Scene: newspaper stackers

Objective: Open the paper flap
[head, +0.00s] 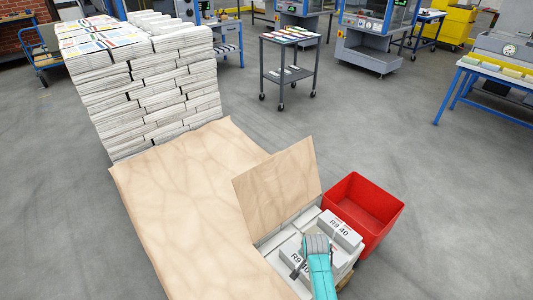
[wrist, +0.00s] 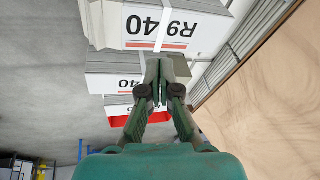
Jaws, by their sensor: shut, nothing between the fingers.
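The brown paper lies in two visible parts in the head view. A smaller flap (head: 277,185) stands raised and tilted at the back edge of the stack, and a large sheet (head: 190,205) spreads out to the left. White bundles marked "R9 40" (head: 340,230) are exposed in front of the raised flap. My gripper (wrist: 158,72) is shut and empty, its fingertips close together by the labelled bundles (wrist: 160,25) in the wrist view. Brown paper (wrist: 275,90) fills the right of that view, apart from the fingers. My arm hides part of the stack in the head view.
A red bin (head: 363,210) stands right behind the stack; part of it also shows in the wrist view (wrist: 122,121). A tall stack of newspapers (head: 150,95) stands at the back left. A grey cart (head: 289,75) is further back.

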